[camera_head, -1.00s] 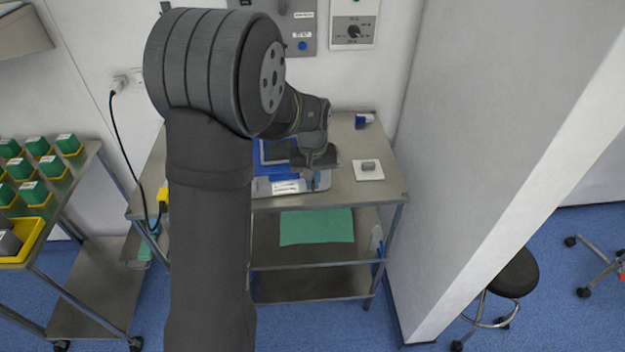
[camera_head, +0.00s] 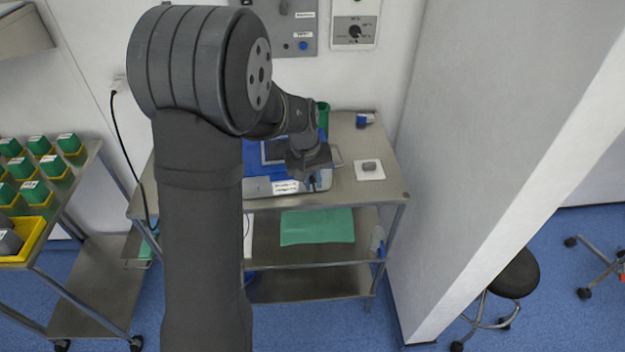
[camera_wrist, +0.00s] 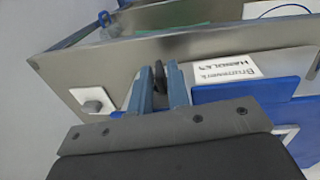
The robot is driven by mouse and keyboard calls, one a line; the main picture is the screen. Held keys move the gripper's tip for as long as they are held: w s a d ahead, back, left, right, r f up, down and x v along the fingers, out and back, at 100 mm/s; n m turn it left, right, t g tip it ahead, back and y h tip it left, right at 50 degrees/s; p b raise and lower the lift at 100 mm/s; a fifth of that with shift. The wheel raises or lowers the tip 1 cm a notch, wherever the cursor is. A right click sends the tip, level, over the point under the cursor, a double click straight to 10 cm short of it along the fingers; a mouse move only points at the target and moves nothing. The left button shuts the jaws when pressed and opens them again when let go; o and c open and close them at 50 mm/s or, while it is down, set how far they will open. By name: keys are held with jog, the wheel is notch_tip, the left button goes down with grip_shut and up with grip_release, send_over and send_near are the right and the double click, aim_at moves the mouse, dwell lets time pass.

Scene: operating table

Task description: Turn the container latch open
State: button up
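The container (camera_wrist: 226,69) is a grey metal box with a white label on its front wall and blue parts. In the head view it (camera_head: 258,187) stands on the metal trolley, partly hidden by my arm. A small dark piece, probably the latch (camera_wrist: 160,76), shows at the front wall in the wrist view. My gripper (camera_wrist: 159,72) is at this wall, with its two blue-grey fingers apart and the dark piece between their tips. I cannot tell if they touch it. In the head view my gripper (camera_head: 312,180) is at the container's front right.
A green cylinder (camera_head: 323,112) stands behind the container.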

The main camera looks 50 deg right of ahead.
aim_at(313, 179)
notch_tip(313, 179, up, 17)
jog(key=w+a, duration=0.1)
jog(key=shift+w+a+r, duration=0.15)
jog(key=shift+w+a, duration=0.1)
jog(key=shift+a, duration=0.15)
jog(key=shift+o, duration=0.3)
jog(key=shift+t+y, duration=0.5)
jog(key=shift+y, duration=0.1)
jog(key=f, duration=0.5)
jog(key=s+d+f, duration=0.1)
jog(key=f, duration=0.5)
jog(key=d+f, duration=0.1)
jog(key=f, duration=0.5)
jog(key=shift+s+f, duration=0.15)
jog(key=shift+s, duration=0.2)
jog(key=shift+c, duration=0.2)
